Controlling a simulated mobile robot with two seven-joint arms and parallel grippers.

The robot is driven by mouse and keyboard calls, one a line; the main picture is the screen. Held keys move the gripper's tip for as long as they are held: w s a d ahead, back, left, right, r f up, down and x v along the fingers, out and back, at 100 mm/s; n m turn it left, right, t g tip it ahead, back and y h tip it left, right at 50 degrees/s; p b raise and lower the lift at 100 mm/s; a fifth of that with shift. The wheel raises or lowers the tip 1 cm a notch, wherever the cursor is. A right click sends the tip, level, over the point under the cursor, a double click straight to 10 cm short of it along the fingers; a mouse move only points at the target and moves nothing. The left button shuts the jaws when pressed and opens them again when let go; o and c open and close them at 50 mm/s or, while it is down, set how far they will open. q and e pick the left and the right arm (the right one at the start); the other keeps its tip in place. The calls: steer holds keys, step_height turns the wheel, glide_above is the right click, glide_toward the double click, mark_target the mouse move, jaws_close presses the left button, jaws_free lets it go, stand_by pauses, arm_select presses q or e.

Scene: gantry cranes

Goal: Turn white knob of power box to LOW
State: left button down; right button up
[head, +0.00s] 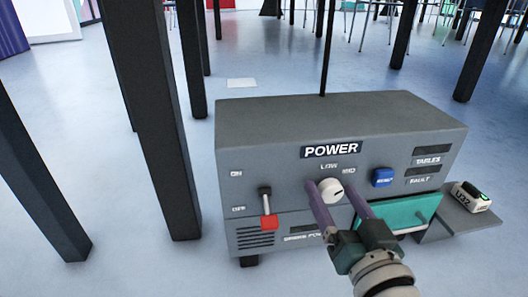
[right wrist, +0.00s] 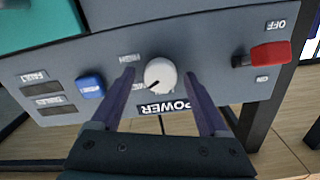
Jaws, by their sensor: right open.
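The grey power box (head: 300,121) stands in front of me with a POWER plate on its face. Its round white knob (head: 331,192) sits below the LOW and MID labels and also shows in the right wrist view (right wrist: 160,74). The knob's dark mark points to the lower left in the upside-down wrist view, seemingly toward MID. My right gripper (head: 333,187) is open, with one purple finger on each side of the knob. In the wrist view a gap shows between the knob and each finger (right wrist: 160,80). My left gripper is not in view.
A red-handled lever (head: 268,221) hangs down near OFF, left of the knob. A blue button (head: 383,177) is to the right. A teal panel (head: 408,213) is below it. A U32 device (head: 470,197) rests on a side shelf. Dark posts (head: 160,120) stand to the left.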

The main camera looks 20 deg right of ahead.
jaws_close()
stand_by(0.5)
steer(key=shift+n+p, duration=0.35)
steer(key=shift+n, duration=0.75)
steer(key=n, duration=0.3)
steer(key=shift+a+n+p, duration=0.1)
steer(key=shift+n+p, duration=0.2)
steer(key=n, duration=0.4)
steer(key=shift+w+n, duration=0.1)
steer(key=shift+n, duration=0.8)
